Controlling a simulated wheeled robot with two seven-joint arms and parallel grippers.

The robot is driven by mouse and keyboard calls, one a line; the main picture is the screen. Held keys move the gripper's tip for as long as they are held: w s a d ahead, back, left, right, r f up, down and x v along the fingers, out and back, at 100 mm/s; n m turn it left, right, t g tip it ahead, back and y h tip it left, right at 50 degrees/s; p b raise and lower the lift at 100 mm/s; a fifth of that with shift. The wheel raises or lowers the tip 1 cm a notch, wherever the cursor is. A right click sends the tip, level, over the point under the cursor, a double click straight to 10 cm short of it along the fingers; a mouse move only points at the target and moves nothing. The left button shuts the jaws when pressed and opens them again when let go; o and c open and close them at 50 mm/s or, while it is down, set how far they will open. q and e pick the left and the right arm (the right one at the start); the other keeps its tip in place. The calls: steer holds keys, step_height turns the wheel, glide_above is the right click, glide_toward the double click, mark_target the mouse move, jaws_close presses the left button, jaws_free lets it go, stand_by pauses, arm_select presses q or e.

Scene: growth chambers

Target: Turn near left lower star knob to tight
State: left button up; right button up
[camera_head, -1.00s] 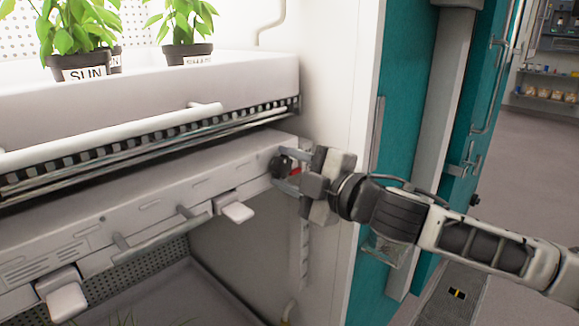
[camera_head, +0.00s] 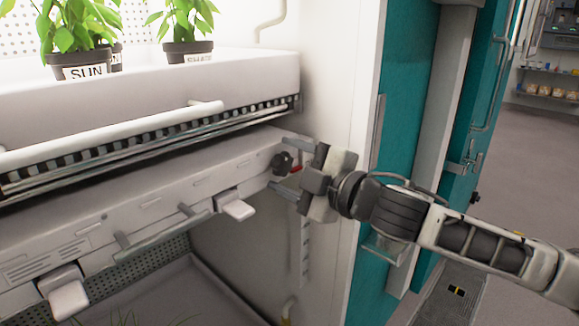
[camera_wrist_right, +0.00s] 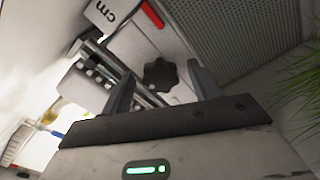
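A black star knob (camera_head: 281,164) sits at the right end of the white shelf front in the head view. It also shows in the right wrist view (camera_wrist_right: 160,75), lying between the two fingers and beyond their tips. A red mark (camera_wrist_right: 152,14) is on the white panel close to the knob. My right gripper (camera_head: 287,167) is open, with its fingers pointing at the knob from the right. The fingers seem apart from the knob, and nothing is between them. My left gripper is not in view.
White latch handles (camera_head: 236,208) stick out below the shelf front. A tray (camera_head: 150,90) with potted plants (camera_head: 188,50) stands above. The chamber's side wall (camera_head: 335,90) and teal door (camera_head: 410,110) are close to my right arm.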

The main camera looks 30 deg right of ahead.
mark_target(287, 168)
steer(key=shift+s, duration=0.1)
